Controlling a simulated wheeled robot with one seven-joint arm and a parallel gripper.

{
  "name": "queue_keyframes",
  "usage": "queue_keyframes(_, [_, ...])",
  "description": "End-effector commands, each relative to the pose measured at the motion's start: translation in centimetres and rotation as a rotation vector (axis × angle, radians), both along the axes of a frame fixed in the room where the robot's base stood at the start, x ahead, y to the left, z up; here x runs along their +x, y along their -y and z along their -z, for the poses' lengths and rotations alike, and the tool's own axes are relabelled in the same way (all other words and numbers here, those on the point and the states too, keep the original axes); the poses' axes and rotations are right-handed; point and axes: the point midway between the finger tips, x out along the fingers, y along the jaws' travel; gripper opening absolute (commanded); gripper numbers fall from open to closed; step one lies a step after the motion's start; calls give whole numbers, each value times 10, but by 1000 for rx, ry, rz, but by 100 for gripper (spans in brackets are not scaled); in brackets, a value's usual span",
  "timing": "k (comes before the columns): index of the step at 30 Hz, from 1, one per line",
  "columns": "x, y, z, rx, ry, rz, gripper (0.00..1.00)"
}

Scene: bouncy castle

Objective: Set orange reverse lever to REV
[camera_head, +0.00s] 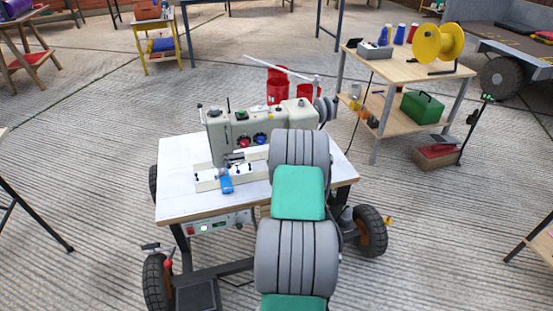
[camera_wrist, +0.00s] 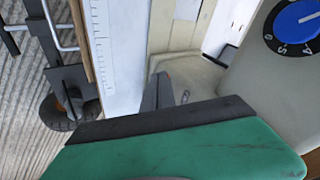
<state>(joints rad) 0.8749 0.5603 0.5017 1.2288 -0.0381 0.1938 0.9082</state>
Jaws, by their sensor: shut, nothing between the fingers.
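A pale grey-green sewing machine (camera_head: 225,130) stands on a white-topped table. I cannot make out an orange reverse lever in either view; it may be hidden or too small to tell. My gripper (camera_wrist: 158,90) is shut and empty, its dark fingers low over the machine's pale bed in the wrist view. A blue numbered dial (camera_wrist: 297,22) on the machine's body is to the right of the fingers, apart from them. In the head view my arm covers the machine's right front, and the fingertips are hard to make out.
The white table (camera_head: 180,170) has wheels, and a blue piece (camera_head: 226,185) lies at the machine's front. Red containers (camera_head: 278,90) are behind the machine. A wooden bench (camera_head: 400,65) with a yellow reel (camera_head: 438,42) and a green box (camera_head: 422,107) stands right.

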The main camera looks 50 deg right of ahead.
Motion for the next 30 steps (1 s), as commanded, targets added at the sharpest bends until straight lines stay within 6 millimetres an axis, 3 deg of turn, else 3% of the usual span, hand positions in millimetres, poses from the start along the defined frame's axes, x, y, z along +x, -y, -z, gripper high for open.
queue_keyframes(2, [-8, 8, 7, 2, 2, 18, 0])
queue_keyframes(19, [-3, 4, -13, 4, 5, 9, 0])
queue_keyframes(30, [-4, 3, -15, 5, 5, 9, 0])
